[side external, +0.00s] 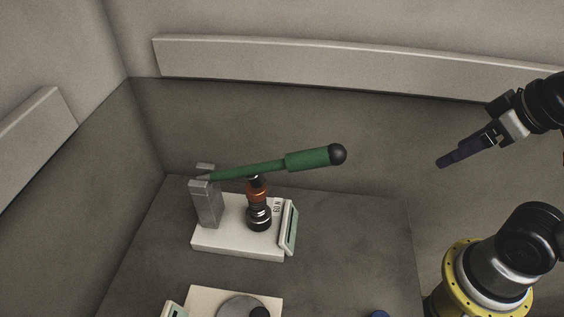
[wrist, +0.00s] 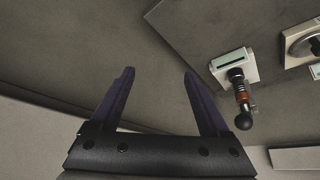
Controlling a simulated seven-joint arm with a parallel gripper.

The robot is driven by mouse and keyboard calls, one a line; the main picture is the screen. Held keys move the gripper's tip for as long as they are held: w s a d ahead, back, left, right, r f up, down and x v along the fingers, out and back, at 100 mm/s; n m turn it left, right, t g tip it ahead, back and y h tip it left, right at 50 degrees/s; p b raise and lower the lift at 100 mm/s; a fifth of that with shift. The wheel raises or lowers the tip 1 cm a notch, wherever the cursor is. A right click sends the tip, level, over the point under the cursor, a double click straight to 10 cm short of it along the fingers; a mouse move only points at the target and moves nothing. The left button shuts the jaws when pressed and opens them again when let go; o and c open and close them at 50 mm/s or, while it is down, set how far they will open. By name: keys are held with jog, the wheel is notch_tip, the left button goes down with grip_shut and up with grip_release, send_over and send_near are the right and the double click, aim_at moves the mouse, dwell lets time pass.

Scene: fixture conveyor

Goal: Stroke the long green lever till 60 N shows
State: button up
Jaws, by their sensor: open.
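The long green lever (side external: 270,166) has a thick green grip and a black ball at its free end. It is hinged at a grey post (side external: 206,204) and slopes slightly upward to the right, above an orange and black column. The column stands on a white base (side external: 222,240) marked 60 N, with a greenish display (side external: 291,228) on its right side. In the wrist view the lever's black ball end (wrist: 243,121) shows at right. My gripper (side external: 440,163) is to the right of the lever, well apart from it. Its two dark fingers (wrist: 157,75) are open and empty.
A second white device (side external: 235,292) with a round grey plate stands at the front edge of the picture; it also shows at the wrist view's upper right (wrist: 296,33). The grey table (side external: 350,235) is clear right of the lever.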

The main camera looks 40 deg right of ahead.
jog(key=shift+c, duration=0.7)
notch_tip(320, 180, up, 12)
jog(key=n+g+h, duration=0.1)
jog(key=n+g, duration=0.3)
jog(key=n, duration=0.6)
send_over(322, 150)
jog(key=s+a, duration=0.2)
jog(key=f, duration=0.4)
jog(key=w+d+f, duration=0.1)
jog(key=f, duration=0.3)
jog(key=w+d+f, duration=0.1)
jog(key=f, duration=0.4)
jog(key=shift+d, duration=0.1)
grip_shut()
